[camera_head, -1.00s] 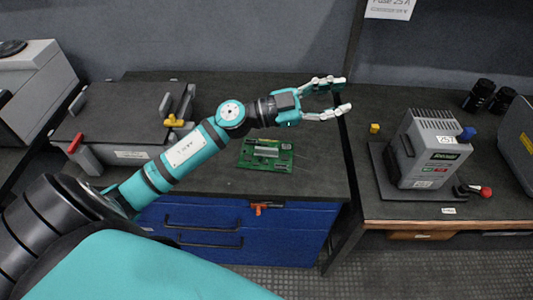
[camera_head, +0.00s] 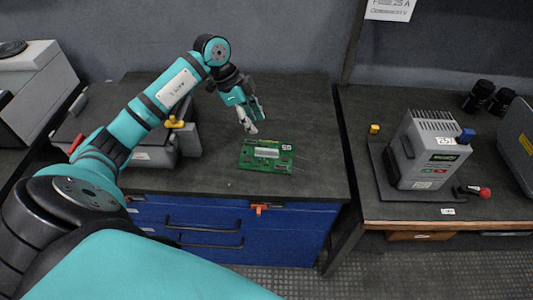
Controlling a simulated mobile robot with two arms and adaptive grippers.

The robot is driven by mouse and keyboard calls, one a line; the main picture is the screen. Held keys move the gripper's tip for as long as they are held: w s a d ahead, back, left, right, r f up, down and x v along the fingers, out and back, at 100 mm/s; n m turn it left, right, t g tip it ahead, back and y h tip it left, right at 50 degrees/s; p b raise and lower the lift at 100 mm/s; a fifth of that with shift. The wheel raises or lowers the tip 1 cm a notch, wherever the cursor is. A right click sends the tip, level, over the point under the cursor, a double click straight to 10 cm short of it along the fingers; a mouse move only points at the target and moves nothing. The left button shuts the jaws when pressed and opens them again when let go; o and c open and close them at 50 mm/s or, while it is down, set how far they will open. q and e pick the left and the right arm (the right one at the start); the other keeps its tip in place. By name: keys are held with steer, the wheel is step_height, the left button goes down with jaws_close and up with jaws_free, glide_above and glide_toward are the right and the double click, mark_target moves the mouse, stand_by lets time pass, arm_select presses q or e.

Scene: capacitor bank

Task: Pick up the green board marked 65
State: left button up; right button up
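The green board (camera_head: 266,156) lies flat on the dark bench top, near its front edge and right of the grey case. A pale marking shows at its right end, too small to read surely, and a light strip crosses its middle. My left gripper (camera_head: 256,124) is above and behind the board, pointing down toward it. Its two fingers are apart with nothing between them, and it does not touch the board. My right gripper is not in view.
A grey case (camera_head: 140,152) with yellow and red handles stands left of the board. Blue drawers (camera_head: 205,225) with an orange latch are below. A grey unit (camera_head: 427,150) stands on the right bench. Bench top around the board is clear.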

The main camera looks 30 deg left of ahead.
arm_select(q)
glide_above(266, 149)
steer(key=a, duration=0.1)
steer(key=f, duration=0.5)
steer(key=shift+s+a+f, duration=0.2)
steer(key=shift+s, duration=0.05)
steer(key=shift+s+a+p+x, duration=0.15)
steer(key=shift+p+x, duration=0.1)
steer(key=shift+x, duration=1.05)
steer(key=shift+s+a+p+x, duration=0.15)
steer(key=shift+p+x, duration=0.1)
steer(key=shift+x, duration=1.1)
steer(key=shift+f, duration=0.1)
jaws_close()
